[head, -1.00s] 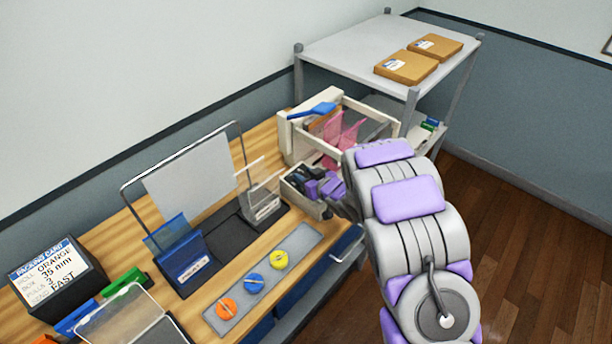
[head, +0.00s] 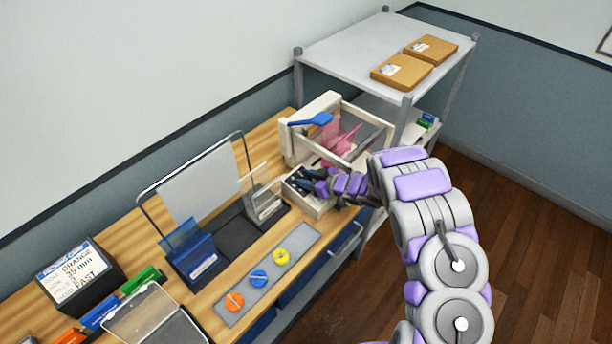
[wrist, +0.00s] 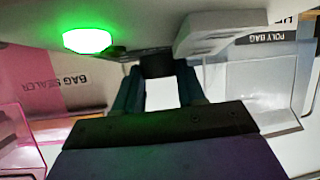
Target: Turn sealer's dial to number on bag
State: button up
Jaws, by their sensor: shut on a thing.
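The off-white bag sealer (head: 322,207) stands at the right end of the wooden bench. My gripper (head: 308,181) reaches into its lower front part. In the wrist view, my gripper (wrist: 157,68) has both dark fingers closed on a small dark knob, which looks like the dial (wrist: 157,63). The dial's numbers and pointer are hidden or too dark to read. An upside-down "BAG SEALER" label (wrist: 55,82) and a lit green lamp (wrist: 87,40) show beside it. A clear bag panel marked "POLY BAG" (wrist: 255,80) is at the right; no number is legible on it.
Pink bags (head: 342,140) and a blue-handled tool (head: 312,119) are in the open frame behind my gripper. A grey shelf (head: 350,45) with boxes stands behind.

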jog(key=o, duration=1)
jog(key=shift+d, duration=0.1)
jog(key=shift+o, duration=0.2)
jog(key=shift+f+m+t+b, duration=0.15)
jog(key=shift+m+t+b, duration=0.2)
jog(key=shift+b, duration=0.45)
jog(key=m+t+h+b, duration=0.1)
jog(key=b, duration=0.1)
jog(key=m+t+h+b, duration=0.1)
jog(key=b, duration=0.2)
jog(key=m+t+h+b, duration=0.1)
jog(key=m+b, duration=0.1)
jog(key=b, duration=0.1)
jog(key=shift+s+a, duration=0.2)
jog(key=shift+a, duration=0.1)
jog(key=r+p+v, duration=0.1)
jog(key=p+v, duration=0.6)
jog(key=v, duration=0.8)
jog(key=shift+r+h+p, duration=0.15)
jog(key=shift+h+p, duration=0.15)
jog(key=shift+p, duration=0.05)
jog(key=shift+s+p, duration=0.15)
jog(key=shift+p, duration=0.4)
